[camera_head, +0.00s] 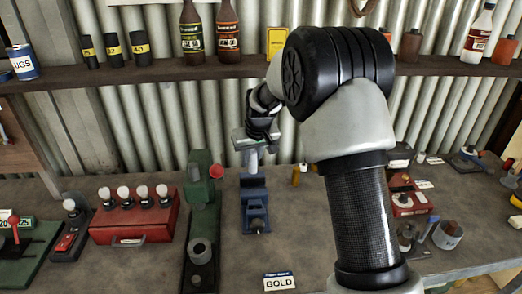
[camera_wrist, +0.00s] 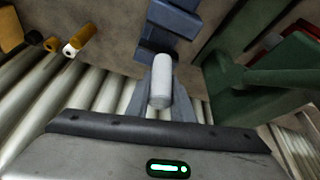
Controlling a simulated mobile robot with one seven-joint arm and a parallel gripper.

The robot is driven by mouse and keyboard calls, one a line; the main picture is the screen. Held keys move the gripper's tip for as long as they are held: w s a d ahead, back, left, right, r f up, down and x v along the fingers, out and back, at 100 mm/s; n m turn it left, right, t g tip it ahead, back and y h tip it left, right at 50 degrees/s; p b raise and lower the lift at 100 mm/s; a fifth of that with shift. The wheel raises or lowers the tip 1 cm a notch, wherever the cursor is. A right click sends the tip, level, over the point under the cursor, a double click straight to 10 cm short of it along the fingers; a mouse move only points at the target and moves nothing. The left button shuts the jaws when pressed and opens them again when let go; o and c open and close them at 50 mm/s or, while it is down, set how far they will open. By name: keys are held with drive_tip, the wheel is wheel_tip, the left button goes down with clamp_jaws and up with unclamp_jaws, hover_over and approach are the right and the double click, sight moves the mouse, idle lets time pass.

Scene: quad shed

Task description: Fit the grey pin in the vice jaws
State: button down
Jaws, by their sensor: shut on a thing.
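My gripper (camera_head: 254,146) is shut on the grey pin (camera_head: 253,160), a pale, round-ended cylinder that points down below the fingers. The pin also shows in the wrist view (camera_wrist: 161,82), between the two grey fingers. The blue vice (camera_head: 255,205) stands on the bench directly below the gripper. In the wrist view the vice (camera_wrist: 173,20) is at the top, past the pin. In the head view the pin's lower end is close above the vice's back part. I cannot tell whether they touch. The gap between the jaws is not clear.
A dark green machine (camera_head: 203,215) with a red knob stands close left of the vice. A red box with light knobs (camera_head: 135,215) is farther left. Small yellow-brown pieces (camera_head: 298,173) are to the right. A GOLD card (camera_head: 281,282) lies in front. A shelf (camera_head: 160,72) runs behind.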

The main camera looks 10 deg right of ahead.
sight(251, 173)
drive_tip(key=shift+f+b, duration=1)
drive_tip(key=shift+f, duration=0.9)
drive_tip(key=shift+f+b, duration=0.75)
drive_tip(key=shift+b, duration=0.1)
drive_tip(key=shift+f, duration=0.2)
